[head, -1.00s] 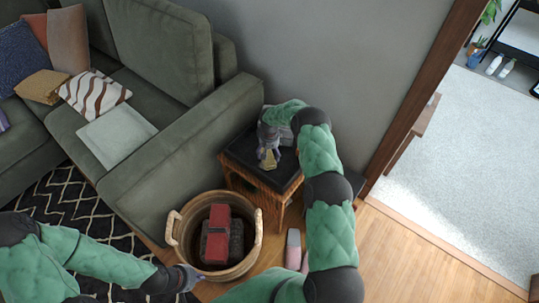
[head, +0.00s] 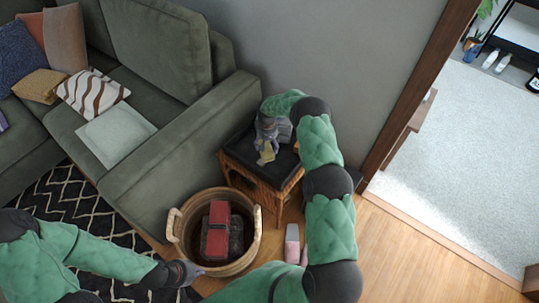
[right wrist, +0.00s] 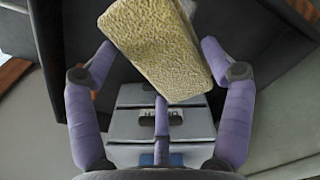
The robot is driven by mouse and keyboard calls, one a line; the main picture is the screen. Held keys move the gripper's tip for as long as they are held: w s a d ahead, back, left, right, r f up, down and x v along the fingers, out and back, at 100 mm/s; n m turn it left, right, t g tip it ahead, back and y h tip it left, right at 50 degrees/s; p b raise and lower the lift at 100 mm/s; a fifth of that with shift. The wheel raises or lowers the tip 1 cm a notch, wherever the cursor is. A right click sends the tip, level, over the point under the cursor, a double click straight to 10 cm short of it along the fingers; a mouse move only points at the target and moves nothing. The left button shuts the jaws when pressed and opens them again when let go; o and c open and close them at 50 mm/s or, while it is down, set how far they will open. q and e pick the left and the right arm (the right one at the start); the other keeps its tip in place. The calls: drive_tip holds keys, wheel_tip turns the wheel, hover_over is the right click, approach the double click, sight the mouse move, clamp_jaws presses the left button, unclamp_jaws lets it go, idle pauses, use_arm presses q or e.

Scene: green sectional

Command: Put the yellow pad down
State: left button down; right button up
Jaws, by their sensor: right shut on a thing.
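The yellow pad (head: 266,156) is a small, rough-textured block. My right gripper (head: 267,146) is shut on it and holds it over the dark top of the small side table (head: 236,150). In the right wrist view the pad (right wrist: 165,45) sits tilted between the purple fingertips of my right gripper (right wrist: 165,65). I cannot tell whether the pad touches the tabletop. My left gripper (head: 186,272) is beside the woven basket's front left rim, and its finger opening is too small to tell.
A grey boxy thing (head: 283,130) stands on the table behind my right gripper; it also shows in the right wrist view (right wrist: 160,125). The woven basket (head: 174,232) on the floor holds a red and dark item (head: 217,228). Pink-and-grey slippers (head: 292,243) lie beside it. The green sofa (head: 195,125) is left.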

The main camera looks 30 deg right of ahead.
drive_tip(key=s+a+r+m+p, duration=0.3)
drive_tip(key=a+r+m+p, duration=0.2)
drive_tip(key=a+r+m, duration=0.6)
drive_tip(key=w+d+f+b, duration=0.4)
drive_tip(key=w+f+b, duration=0.3)
drive_tip(key=w, duration=0.5)
drive_tip(key=shift+w+f, duration=0.2)
drive_tip(key=shift+f, duration=1)
wheel_tip(320, 180, down, 4)
drive_tip(key=shift+w+d+r+b, duration=0.1)
drive_tip(key=shift+w+r+b, duration=0.05)
drive_tip(key=shift+b, duration=0.8)
